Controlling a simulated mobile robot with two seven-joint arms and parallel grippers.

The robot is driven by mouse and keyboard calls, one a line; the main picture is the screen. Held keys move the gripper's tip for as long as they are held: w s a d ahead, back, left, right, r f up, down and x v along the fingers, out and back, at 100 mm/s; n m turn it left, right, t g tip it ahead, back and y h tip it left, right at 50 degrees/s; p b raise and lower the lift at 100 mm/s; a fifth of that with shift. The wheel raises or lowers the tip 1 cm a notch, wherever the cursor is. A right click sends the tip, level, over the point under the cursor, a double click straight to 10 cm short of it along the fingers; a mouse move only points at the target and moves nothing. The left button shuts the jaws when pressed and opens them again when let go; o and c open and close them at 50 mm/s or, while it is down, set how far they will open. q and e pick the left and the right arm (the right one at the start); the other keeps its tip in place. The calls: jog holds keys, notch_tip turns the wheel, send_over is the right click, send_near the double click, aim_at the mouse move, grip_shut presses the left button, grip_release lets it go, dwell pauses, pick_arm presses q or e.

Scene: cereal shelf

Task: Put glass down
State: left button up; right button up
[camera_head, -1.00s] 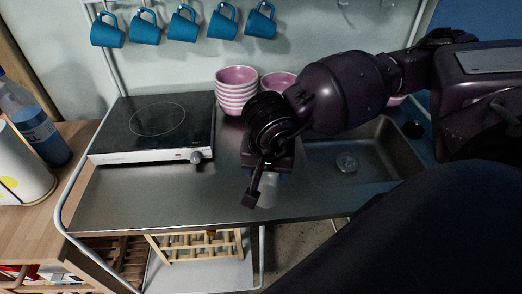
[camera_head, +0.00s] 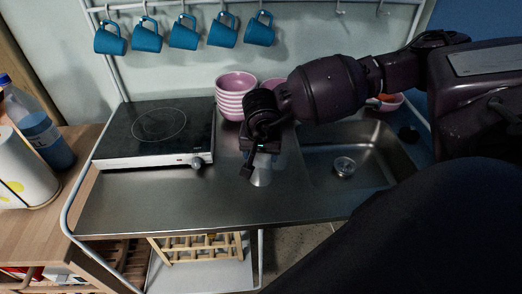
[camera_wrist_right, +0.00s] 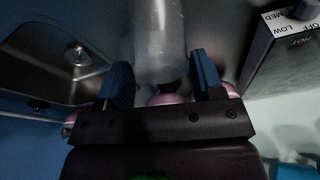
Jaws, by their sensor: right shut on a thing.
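A clear, frosted-looking glass (camera_head: 262,177) is held upright, or nearly so, over the steel counter (camera_head: 200,205), between the hot plate and the sink. I cannot tell whether its base touches the counter. My right gripper (camera_head: 258,166) is shut on it, coming from above and behind. In the right wrist view, the glass (camera_wrist_right: 160,40) runs between the two blue-padded fingers of the gripper (camera_wrist_right: 160,82). The fingers partly hide the glass in the head view. My left gripper is not in view.
A black hot plate (camera_head: 157,132) stands left of the glass. Stacked pink bowls (camera_head: 236,97) are behind it, and the sink (camera_head: 345,160) lies to the right. Blue mugs (camera_head: 183,33) hang above. The counter front is clear. A bottle (camera_head: 45,138) stands at left.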

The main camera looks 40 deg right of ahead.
jog(key=shift+f, duration=0.2)
jog(key=o, duration=1.2)
jog(key=shift+c, duration=0.2)
jog(key=shift+r, duration=0.1)
